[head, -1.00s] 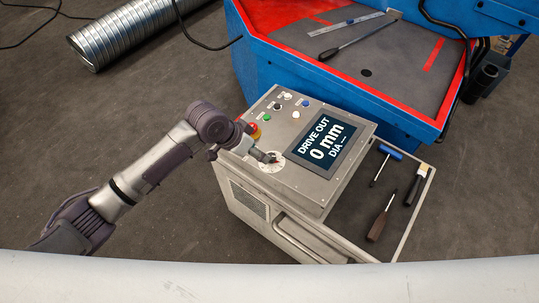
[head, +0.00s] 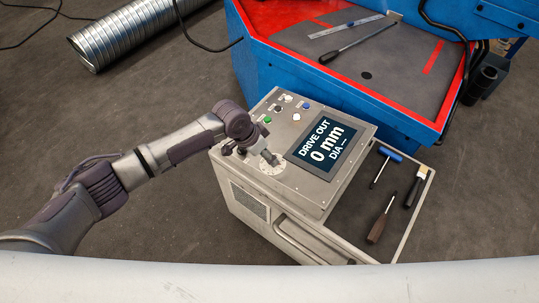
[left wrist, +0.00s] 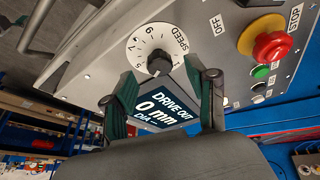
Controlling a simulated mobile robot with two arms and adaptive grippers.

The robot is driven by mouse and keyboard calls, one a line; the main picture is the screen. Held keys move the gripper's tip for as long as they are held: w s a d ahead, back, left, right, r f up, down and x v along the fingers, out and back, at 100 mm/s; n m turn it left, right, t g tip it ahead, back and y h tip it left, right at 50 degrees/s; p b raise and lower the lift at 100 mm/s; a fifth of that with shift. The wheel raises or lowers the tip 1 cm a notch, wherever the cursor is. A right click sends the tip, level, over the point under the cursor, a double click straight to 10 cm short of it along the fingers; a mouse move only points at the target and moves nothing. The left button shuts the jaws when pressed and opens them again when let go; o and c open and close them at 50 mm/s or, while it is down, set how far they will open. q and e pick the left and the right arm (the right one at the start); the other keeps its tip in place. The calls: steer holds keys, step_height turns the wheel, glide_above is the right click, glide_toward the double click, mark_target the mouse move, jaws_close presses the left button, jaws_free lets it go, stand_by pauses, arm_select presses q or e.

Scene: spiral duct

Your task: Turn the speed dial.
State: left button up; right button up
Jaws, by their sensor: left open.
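The speed dial (left wrist: 158,62) is a dark knob on a white numbered disc marked SPEED, on the sloping control panel. Its pointer setting is hard to read. In the left wrist view my left gripper (left wrist: 160,78) is open, with one finger to each side of the knob and the knob near the fingertips. I cannot tell whether either finger touches it. In the head view the left gripper (head: 262,150) is over the dial's disc (head: 272,166) and hides part of it. My right gripper is not in view.
The screen (head: 322,147) reading 0 mm is right of the dial. A red stop button (left wrist: 268,42) and other buttons sit on the panel. A side tray (head: 362,240) holds hand tools. A blue machine (head: 265,65) stands behind, and a spiral duct (head: 125,35) lies back left.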

arm_select(q)
steer(key=shift+x, duration=1.2)
jaws_close()
steer(key=shift+w+f+m+g+b, duration=0.1)
steer(key=shift+f+m+g+b, duration=0.15)
steer(key=shift+m+b, duration=0.8)
steer(key=m+g+b, duration=0.1)
steer(key=m+b, duration=0.2)
steer(key=m+g+b, duration=0.1)
steer(key=m+b, duration=0.2)
steer(key=b, duration=0.1)
steer(key=m+g+b, duration=0.1)
steer(key=m+b, duration=0.2)
steer(key=shift+w+m+g+b, duration=0.25)
steer(key=shift+b, duration=0.1)
steer(key=shift+r+m+g+b, duration=0.1)
steer(key=shift+m+g+b, duration=0.3)
steer(key=shift+m+b, duration=0.7)
steer(key=shift+w+r+m+g+b, duration=0.15)
steer(key=shift+m+g+b, duration=0.15)
steer(key=shift+m+b, duration=0.65)
steer(key=shift+m, duration=0.35)
